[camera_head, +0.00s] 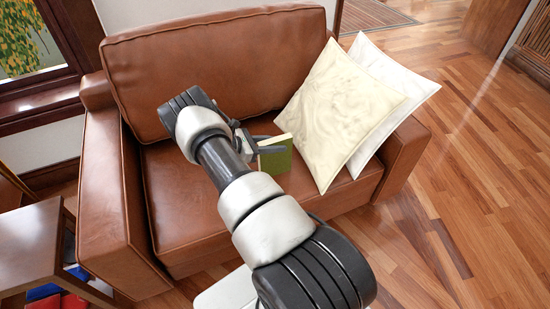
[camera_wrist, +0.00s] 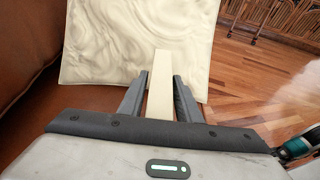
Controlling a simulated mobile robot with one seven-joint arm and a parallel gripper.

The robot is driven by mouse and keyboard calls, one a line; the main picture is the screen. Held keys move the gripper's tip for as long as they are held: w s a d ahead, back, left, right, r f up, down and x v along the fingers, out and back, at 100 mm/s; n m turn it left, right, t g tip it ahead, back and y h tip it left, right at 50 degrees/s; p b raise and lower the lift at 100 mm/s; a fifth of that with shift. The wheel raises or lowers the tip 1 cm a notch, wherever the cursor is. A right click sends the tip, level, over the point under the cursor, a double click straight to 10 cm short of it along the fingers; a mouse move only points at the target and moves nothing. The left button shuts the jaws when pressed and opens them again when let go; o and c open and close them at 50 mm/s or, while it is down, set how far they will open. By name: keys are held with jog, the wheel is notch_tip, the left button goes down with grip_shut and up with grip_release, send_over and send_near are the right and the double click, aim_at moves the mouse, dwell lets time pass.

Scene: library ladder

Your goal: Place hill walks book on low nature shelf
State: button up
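A green book (camera_head: 275,156) with pale page edges stands upright over the brown sofa seat, left of the cushions, in the head view. Its title cannot be read. My gripper (camera_head: 270,149) reaches down to the book's upper part. In the wrist view, the book (camera_wrist: 161,85) shows as a narrow cream block between the two dark fingers of my gripper (camera_wrist: 160,80). The fingers lie close along both its sides and appear shut on it. My arm hides part of the seat, and I cannot tell whether the book's bottom touches the seat. No nature shelf is recognisable.
The brown leather sofa (camera_head: 108,190) has two cream cushions (camera_head: 335,110) leaning at its right end. A dark wooden table (camera_head: 30,240) stands at the left, with blue and red items (camera_head: 72,300) below. Wooden floor (camera_head: 470,190) is open at the right.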

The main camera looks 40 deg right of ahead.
grip_shut()
jog(key=shift+r, duration=0.15)
